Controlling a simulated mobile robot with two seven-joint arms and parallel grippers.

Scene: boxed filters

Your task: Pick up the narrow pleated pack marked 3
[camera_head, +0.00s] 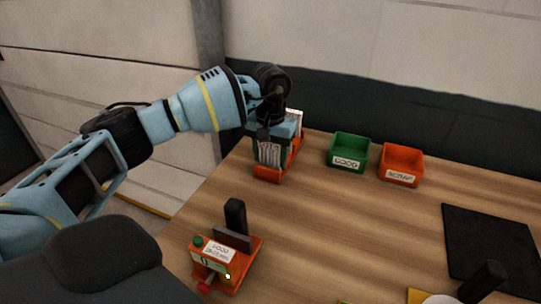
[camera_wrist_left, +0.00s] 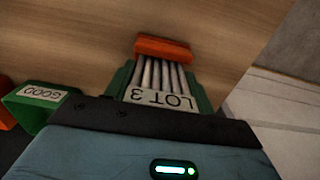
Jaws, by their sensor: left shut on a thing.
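The narrow pleated pack (camera_wrist_left: 163,78) has grey-white pleats and a white label reading "LOT 3", upside down in the left wrist view. It also shows in the head view (camera_head: 268,154), below my left wrist. My left gripper (camera_head: 271,152) points down at the back left of the table. Its green fingers are shut on the two sides of the pack, as the left wrist view (camera_wrist_left: 162,88) shows. An orange holder (camera_head: 267,176) is at the pack's lower end. I cannot tell whether the pack is still seated in it. My right gripper is not in view.
A green "GOOD" bin (camera_head: 349,153) and an orange "SCRAP" bin (camera_head: 401,165) stand right of the holder. An orange fixture (camera_head: 227,264) with a black upright stands at the front left. A black mat (camera_head: 490,245) lies at right. The middle of the table is clear.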

